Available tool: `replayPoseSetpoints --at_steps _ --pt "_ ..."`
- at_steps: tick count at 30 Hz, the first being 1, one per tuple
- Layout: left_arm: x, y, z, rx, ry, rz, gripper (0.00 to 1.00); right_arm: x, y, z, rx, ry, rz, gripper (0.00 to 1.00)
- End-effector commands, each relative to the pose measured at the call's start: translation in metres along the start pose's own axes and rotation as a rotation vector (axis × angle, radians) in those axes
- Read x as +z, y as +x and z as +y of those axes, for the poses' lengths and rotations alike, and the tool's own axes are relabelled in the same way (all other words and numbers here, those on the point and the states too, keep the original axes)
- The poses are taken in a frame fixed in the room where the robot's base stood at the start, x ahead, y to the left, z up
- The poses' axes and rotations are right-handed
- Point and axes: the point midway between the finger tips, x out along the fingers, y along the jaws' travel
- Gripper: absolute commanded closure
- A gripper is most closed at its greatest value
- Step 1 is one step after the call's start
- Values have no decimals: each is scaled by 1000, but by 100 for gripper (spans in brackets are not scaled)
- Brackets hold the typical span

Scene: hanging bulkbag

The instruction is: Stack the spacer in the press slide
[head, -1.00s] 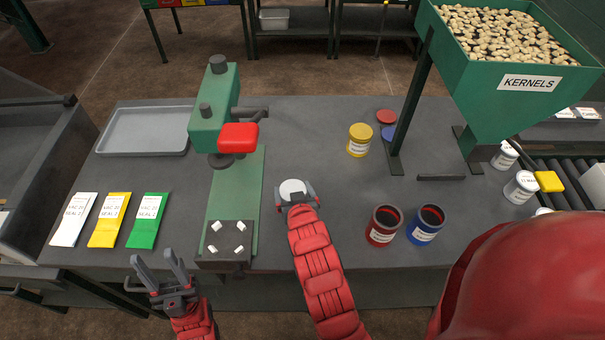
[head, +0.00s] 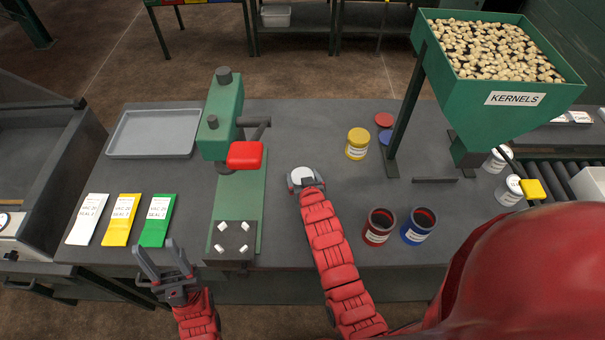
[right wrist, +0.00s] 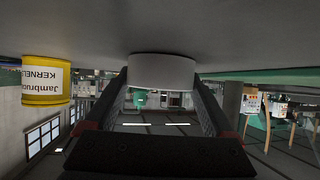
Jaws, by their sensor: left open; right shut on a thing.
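My right gripper (head: 305,184) is shut on a round white-grey spacer (head: 300,175), to the right of the green press (head: 222,120). In the right wrist view the spacer (right wrist: 162,70) sits between the two fingers as a pale disc. Whether it touches the table cannot be told. The press slide (head: 231,240) is a dark block with several small white pegs on top, at the front end of the press's green base. My left gripper (head: 164,270) is open and empty at the table's front edge, left of the slide.
A red press handle (head: 245,155) juts over the base. White, yellow and green packets (head: 157,220) and a grey tray (head: 155,133) lie left. A yellow can (head: 357,144), a red open can (head: 379,227) and a blue open can (head: 419,227) stand right. The kernel hopper (head: 480,110) stands farther right.

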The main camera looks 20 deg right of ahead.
Motion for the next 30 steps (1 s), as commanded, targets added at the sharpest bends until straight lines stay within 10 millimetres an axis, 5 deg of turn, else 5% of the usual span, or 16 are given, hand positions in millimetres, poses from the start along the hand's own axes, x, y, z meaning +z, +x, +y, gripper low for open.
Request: replayPoseSetpoints --at_steps 7,8,9,20,30 --pt "1 -5 0 0 0 0 50 2 2 0 0 0 3 89" --pt "1 -5 0 0 0 0 50 2 2 0 0 0 3 10" --pt "1 -4 0 0 0 0 50 1 1 0 0 0 3 3" --pt "0 -2 0 0 0 0 50 0 -2 0 0 -1 3 0" --pt "3 -20 1 0 0 0 50 3 -45 -1 -1 -2 3 0"
